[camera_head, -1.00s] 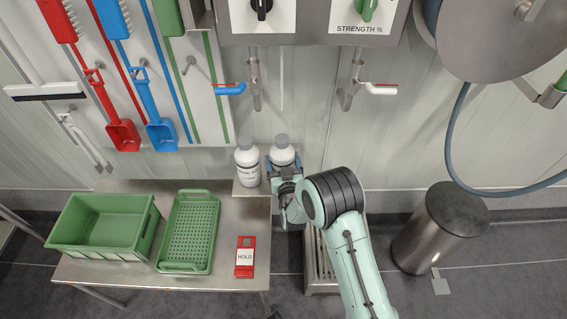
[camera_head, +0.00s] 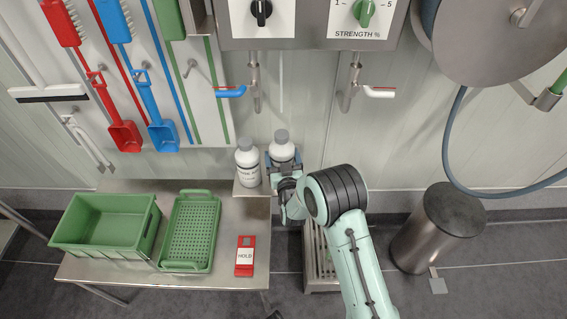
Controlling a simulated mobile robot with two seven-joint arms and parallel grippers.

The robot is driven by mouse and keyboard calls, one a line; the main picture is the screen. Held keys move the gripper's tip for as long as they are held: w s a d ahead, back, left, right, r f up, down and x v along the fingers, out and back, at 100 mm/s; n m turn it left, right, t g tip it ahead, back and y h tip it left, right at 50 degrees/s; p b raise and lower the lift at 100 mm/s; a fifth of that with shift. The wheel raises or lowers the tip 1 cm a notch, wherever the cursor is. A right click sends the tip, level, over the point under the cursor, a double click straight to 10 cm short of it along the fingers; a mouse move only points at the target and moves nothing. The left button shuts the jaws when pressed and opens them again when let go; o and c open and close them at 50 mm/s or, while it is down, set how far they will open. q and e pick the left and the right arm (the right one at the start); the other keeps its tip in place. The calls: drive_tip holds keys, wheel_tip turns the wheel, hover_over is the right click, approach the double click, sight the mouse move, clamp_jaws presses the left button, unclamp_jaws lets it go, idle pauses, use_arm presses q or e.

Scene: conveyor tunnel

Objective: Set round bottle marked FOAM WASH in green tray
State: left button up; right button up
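Two white bottles with grey caps are at the wall behind the table. The left bottle (camera_head: 248,167) stands on a small steel shelf; its dark lettering is only partly legible and does not read as FOAM WASH. My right gripper (camera_head: 283,165) is around the right bottle (camera_head: 282,149) from the front and appears shut on it. The gripper hides this bottle's lower part, and I cannot read its label. The shallow perforated green tray (camera_head: 191,194) lies empty on the table, left of the bottles. My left gripper is not in view.
A deeper green crate (camera_head: 103,245) stands left of the tray. A red HOLD tag (camera_head: 245,241) lies right of it. Blue-handled (camera_head: 231,91) and white-handled (camera_head: 379,91) taps project above. A steel bin (camera_head: 440,225) stands on the floor at right.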

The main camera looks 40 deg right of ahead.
sight(282, 150)
drive_tip(key=shift+r, duration=0.5)
drive_tip(key=shift+r+p, duration=0.85)
drive_tip(key=shift+r, duration=0.45)
drive_tip(key=shift+f, duration=0.1)
